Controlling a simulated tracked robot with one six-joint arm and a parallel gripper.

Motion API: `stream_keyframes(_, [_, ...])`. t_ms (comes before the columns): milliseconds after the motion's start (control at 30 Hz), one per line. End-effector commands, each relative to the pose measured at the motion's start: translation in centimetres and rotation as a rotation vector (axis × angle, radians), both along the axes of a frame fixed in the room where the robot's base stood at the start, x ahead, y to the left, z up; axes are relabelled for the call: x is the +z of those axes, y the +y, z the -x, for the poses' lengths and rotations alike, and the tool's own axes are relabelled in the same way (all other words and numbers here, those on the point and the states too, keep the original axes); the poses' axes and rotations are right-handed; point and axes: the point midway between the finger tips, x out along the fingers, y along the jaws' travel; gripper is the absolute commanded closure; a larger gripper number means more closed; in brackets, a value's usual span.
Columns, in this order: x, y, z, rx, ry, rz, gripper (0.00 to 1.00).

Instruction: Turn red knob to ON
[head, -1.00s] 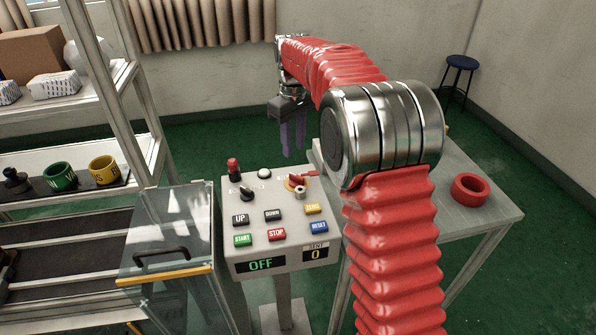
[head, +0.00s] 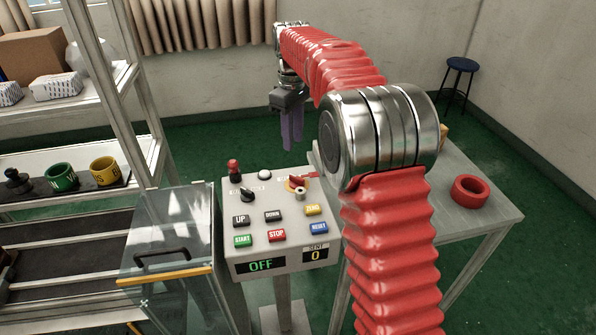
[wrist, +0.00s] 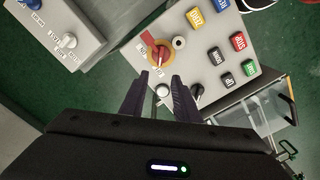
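The red knob (head: 299,182) sits on a yellow-orange round base at the back right of the grey control panel (head: 230,222). In the wrist view the red knob (wrist: 154,46) lies just beyond the fingertips, its handle slanting across the base. The green display (head: 261,265) reads OFF. My gripper (head: 292,148) hangs above and behind the panel, fingers pointing down. In the wrist view my gripper (wrist: 160,76) has its two dark fingers apart with nothing between them. No contact with the knob shows.
A silver key-like part (head: 300,194), black selector (head: 248,195), white button (head: 265,174) and red-topped switch (head: 234,168) crowd the panel. Coloured push buttons lie in front. A clear guard (head: 170,235) stands left; a table with a red ring (head: 469,189) stands right.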

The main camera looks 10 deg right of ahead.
Motion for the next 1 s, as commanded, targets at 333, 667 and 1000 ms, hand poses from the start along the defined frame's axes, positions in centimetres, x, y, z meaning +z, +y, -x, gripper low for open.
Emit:
stream_keyframes(333, [-5.1,-0.1,0.1,-0.001,0.004,0.0,0.71])
stream_keyframes(667, [-10.1,-0.1,0.1,-0.002,0.003,0.0,0.71])
stream_keyframes(1000, [-12.8,-0.1,0.0,-0.002,0.0,0.0,0.71])
